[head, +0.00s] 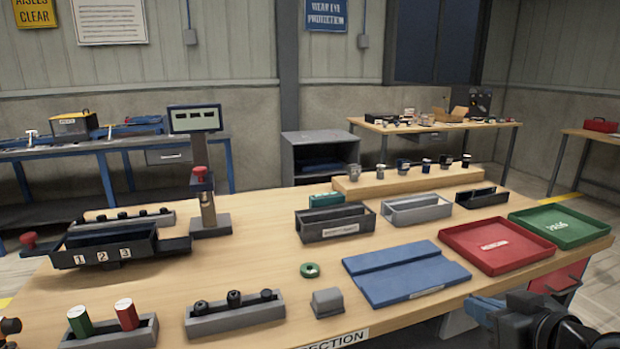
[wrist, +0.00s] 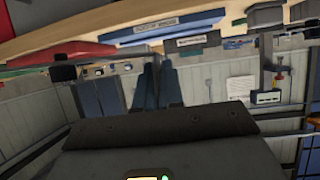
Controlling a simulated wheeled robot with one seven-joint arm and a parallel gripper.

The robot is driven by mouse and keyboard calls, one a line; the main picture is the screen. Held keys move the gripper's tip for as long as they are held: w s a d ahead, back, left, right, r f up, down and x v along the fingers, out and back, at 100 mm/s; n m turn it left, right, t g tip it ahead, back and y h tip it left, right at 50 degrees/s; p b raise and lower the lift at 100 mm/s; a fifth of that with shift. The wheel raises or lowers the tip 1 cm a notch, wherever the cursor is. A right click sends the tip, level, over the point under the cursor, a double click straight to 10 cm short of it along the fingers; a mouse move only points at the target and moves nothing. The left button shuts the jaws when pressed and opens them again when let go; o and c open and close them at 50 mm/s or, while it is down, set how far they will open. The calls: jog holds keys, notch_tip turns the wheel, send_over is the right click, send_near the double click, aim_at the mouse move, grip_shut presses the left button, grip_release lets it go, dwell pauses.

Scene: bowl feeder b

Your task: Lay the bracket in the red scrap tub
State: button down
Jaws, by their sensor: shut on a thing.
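My gripper shows at the lower right of the head view (head: 484,308), with its blue fingers near the front edge of the table, right of the blue plate. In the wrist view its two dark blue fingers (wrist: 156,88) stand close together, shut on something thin. I take this to be the bracket, but its shape is hidden between the fingers. A red tub (head: 560,282) shows partly below the table's right edge, behind my arm. It is apart from my gripper, and its inside is hidden.
A red tray (head: 495,262) and a green tray (head: 572,240) lie on the table's right side. The blue plate (head: 405,272) lies left of them. A grey block (head: 328,303) and a grey rack with black parts (head: 240,318) stand along the front. The floor right of the table looks clear.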

jog(key=s+a+f+m+h, duration=0.1)
jog(key=s+a+f, duration=0.1)
jog(key=f, duration=0.6)
jog(key=s+a+f+h, duration=0.1)
jog(key=s+a+f, duration=0.1)
jog(key=f, duration=0.6)
jog(key=s+a+f+m, duration=0.1)
jog(key=s+f, duration=0.3)
jog(key=f, duration=0.5)
jog(key=shift+s+a+m+h, duration=0.15)
jog(key=shift+a+m+h, duration=0.2)
jog(key=shift+a, duration=0.2)
jog(key=shift+f, duration=0.1)
